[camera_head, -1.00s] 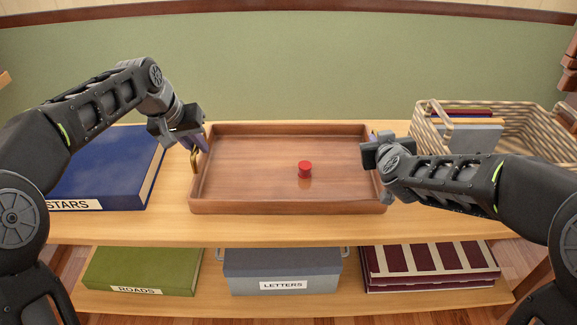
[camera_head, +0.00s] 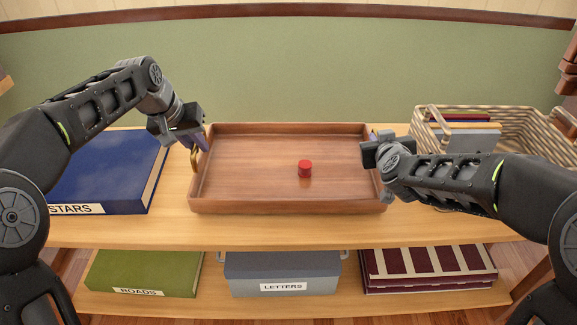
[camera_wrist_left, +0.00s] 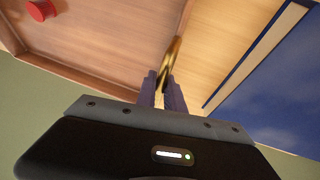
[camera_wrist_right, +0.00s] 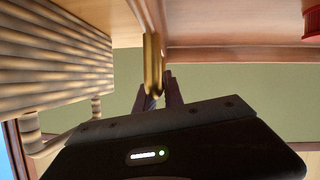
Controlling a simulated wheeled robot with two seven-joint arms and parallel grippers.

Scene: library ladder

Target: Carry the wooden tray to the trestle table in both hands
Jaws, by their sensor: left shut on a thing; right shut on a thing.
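The wooden tray (camera_head: 250,205) is in the middle of the head view, level, over the upper shelf. A small red cylinder (camera_head: 305,168) stands upright on it, right of centre. My left gripper (camera_head: 194,146) is shut on the tray's left brass handle, which shows in the left wrist view (camera_wrist_left: 172,55). My right gripper (camera_head: 375,150) is shut on the right brass handle, clear in the right wrist view (camera_wrist_right: 152,65). Whether there is a gap under the tray is hard to see. The trestle table is not in view.
A blue STARS book (camera_head: 105,165) lies left of the tray. A striped basket (camera_head: 435,135) with books stands close on the right. The lower shelf holds a green ROADS book (camera_head: 145,272), a grey LETTERS box (camera_head: 283,272) and maroon volumes (camera_head: 430,268). A green wall (camera_head: 290,65) is behind.

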